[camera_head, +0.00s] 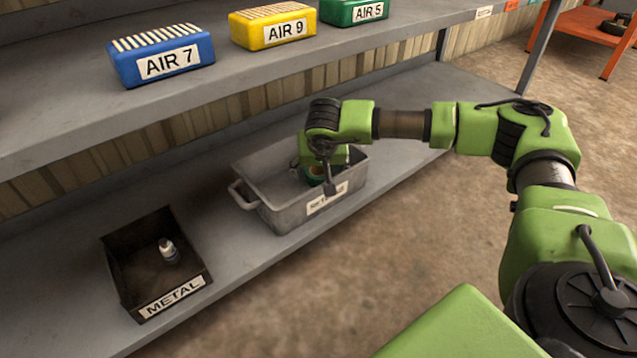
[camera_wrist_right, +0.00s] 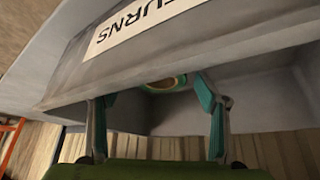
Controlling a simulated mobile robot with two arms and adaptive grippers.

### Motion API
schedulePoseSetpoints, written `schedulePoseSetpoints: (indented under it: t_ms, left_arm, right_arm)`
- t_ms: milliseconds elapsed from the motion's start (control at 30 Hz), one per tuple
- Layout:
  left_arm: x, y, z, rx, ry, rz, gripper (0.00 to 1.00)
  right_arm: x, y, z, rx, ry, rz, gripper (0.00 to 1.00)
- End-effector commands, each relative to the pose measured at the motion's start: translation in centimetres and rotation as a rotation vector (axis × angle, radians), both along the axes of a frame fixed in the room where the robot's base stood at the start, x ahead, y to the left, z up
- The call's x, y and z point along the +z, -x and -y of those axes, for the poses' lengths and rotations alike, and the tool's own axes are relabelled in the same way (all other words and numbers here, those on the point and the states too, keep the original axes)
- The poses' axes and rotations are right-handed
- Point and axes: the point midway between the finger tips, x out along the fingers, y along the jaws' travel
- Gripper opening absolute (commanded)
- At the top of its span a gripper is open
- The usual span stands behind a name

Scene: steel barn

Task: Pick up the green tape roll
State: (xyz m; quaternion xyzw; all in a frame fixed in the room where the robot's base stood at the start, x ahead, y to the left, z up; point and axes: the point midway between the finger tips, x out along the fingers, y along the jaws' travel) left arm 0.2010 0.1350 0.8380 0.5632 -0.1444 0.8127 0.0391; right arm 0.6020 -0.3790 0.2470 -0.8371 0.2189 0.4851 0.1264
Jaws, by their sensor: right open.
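The green tape roll (camera_head: 314,174) lies inside the grey metal bin (camera_head: 282,213) on the lower shelf. It is partly hidden by my right arm in the head view. In the right wrist view the roll (camera_wrist_right: 163,86) shows as a green rim around a tan core, partly cut off by the bin's wall. My right gripper (camera_wrist_right: 158,98) is open, with the roll showing between its two teal-tipped fingers and apparently beyond them. I see no contact with the roll. My left gripper is not in view.
The bin's label reads "...URNS" in the wrist view. A dark METAL tray (camera_head: 128,270) with a small bottle (camera_head: 168,250) stands to the left. The upper shelf (camera_head: 60,105) overhangs behind, bearing blue AIR 7 (camera_head: 160,62), yellow AIR 9 (camera_head: 272,28) and green AIR 5 (camera_head: 352,12) boxes.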

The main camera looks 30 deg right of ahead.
Motion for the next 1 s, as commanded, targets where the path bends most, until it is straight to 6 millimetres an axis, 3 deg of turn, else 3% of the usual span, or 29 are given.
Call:
schedulePoseSetpoints:
  t_ms: [367,500,533,1000]
  left_arm:
    - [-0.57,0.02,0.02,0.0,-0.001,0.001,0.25]
    - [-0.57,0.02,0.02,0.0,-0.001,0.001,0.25]
    - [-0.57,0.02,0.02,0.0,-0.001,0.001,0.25]
    - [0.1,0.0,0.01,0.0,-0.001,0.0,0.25]
  right_arm:
    - [-0.57,-0.33,0.19,0.0,0.0,0.0,0.66]
    - [-0.57,-0.33,0.18,-0.001,0.0,0.0,0.29]
    - [-0.57,-0.32,0.19,-0.001,0.0,0.0,0.26]
    - [0.02,-0.33,0.19,-0.001,0.0,0.0,0.26]
